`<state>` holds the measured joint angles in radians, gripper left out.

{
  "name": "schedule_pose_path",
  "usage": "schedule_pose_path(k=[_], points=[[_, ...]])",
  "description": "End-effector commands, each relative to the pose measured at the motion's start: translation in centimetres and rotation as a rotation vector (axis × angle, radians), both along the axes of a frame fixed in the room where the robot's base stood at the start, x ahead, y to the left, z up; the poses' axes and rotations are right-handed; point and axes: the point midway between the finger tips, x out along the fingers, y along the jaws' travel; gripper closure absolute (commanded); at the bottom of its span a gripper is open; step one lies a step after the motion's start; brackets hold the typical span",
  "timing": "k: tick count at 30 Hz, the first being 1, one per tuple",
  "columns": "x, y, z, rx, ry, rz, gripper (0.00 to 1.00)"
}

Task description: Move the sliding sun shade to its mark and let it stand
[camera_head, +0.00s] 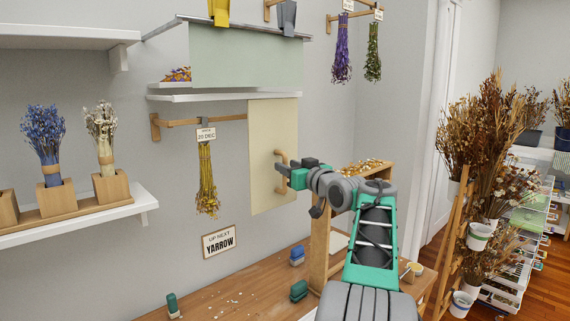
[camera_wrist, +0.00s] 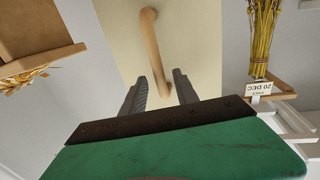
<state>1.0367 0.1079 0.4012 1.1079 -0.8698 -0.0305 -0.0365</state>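The sun shade appears to be the tall cream panel (camera_head: 265,150) below the white shelf, hanging upright against the wall. Its vertical wooden handle (camera_head: 279,163) sits right of the panel's middle. In the wrist view the panel (camera_wrist: 205,30) fills the upper middle, and the handle (camera_wrist: 152,40) runs down toward my fingers. My gripper (camera_head: 286,176) is at the handle. In the wrist view my gripper (camera_wrist: 160,78) is open, with one finger on each side of the handle's near end. I cannot tell whether either finger touches it. I cannot make out a mark for the shade.
Hanging yellow flowers (camera_head: 206,180) with a "20 DEC" tag are left of the panel. A wooden stand (camera_head: 321,235) is right of and below it. The workbench (camera_head: 235,300) holds small green and blue blocks. A pale green sheet (camera_head: 240,58) hangs above the white shelf (camera_head: 220,95).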

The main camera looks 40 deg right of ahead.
Motion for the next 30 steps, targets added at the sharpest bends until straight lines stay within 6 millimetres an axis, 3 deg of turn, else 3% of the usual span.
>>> schedule_pose_path(k=[4, 12, 25, 30], points=[[1.8, -0.3, 0.2, -0.001, 0.000, 0.000, 0.64], [2.2, -0.3, 0.1, -0.001, 0.000, -0.001, 0.64], [2.1, -0.3, 0.1, -0.001, 0.001, -0.002, 0.99], [2.1, -0.3, 0.1, -0.001, 0.001, -0.002, 1.00]])
